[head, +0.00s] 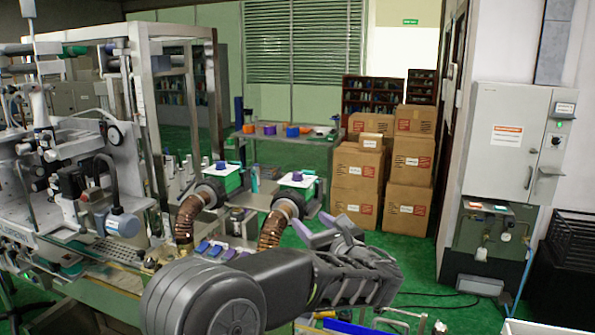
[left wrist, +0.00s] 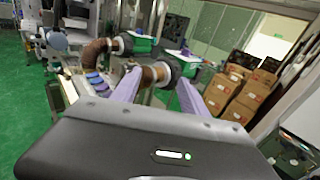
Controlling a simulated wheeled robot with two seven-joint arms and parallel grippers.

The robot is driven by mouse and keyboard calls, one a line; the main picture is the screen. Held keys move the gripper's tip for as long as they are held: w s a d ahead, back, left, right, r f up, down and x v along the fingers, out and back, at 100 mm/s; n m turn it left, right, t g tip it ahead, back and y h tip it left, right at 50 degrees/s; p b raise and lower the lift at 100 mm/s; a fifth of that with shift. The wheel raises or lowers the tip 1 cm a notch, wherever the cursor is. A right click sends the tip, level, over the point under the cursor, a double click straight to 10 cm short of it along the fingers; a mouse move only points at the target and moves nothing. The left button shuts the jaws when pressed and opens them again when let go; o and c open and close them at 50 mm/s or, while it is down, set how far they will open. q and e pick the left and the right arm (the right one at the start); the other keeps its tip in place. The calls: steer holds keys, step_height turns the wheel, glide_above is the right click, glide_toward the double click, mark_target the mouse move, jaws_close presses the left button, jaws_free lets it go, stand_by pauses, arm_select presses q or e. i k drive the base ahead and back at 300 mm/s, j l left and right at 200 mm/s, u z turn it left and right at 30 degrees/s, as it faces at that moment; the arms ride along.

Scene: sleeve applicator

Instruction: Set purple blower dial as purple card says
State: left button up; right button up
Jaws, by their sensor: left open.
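A purple dial (head: 297,176) sits on the white top of the right-hand green blower box (head: 308,188), which has a brown ribbed hose. A bluer dial (head: 220,165) sits on the left-hand blower box (head: 232,181). Dial markings are too small to read. My left gripper (head: 314,226) is open and empty, below and slightly right of the purple dial and apart from it. Its two purple fingers also show in the left wrist view (left wrist: 160,77), pointing toward the blowers. I cannot make out a purple card. My right gripper is out of view.
Blue and purple pads (head: 215,250) lie on the bench by the hoses. A white machine (head: 70,190) with a metal frame stands at left. Stacked cartons (head: 354,185) stand behind at right. A grey wall cabinet (head: 507,140) is at far right. Green floor is open before the cartons.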

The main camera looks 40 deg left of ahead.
mark_target(296, 176)
steer(key=i+j, duration=0.75)
steer(key=j, duration=0.15)
